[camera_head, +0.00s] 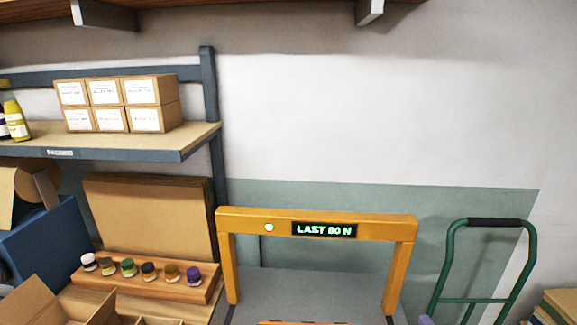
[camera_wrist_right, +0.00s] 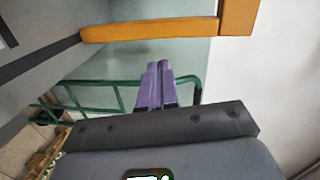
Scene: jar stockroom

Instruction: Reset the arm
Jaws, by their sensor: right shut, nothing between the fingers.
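My right gripper (camera_wrist_right: 158,72) shows in the right wrist view as two purple fingers side by side, shut with nothing between them. Behind the fingers is the green rail of a hand cart. In the head view only a small purple bit of the right gripper (camera_head: 426,320) shows at the bottom edge, left of the green cart handle. My left gripper is in neither view.
A yellow frame (camera_head: 228,250) with a lit display (camera_head: 324,230) stands at centre. The green cart handle (camera_head: 446,262) is to its right. Shelving with cartons (camera_head: 140,90) and a rack of small jars (camera_head: 200,291) are at left.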

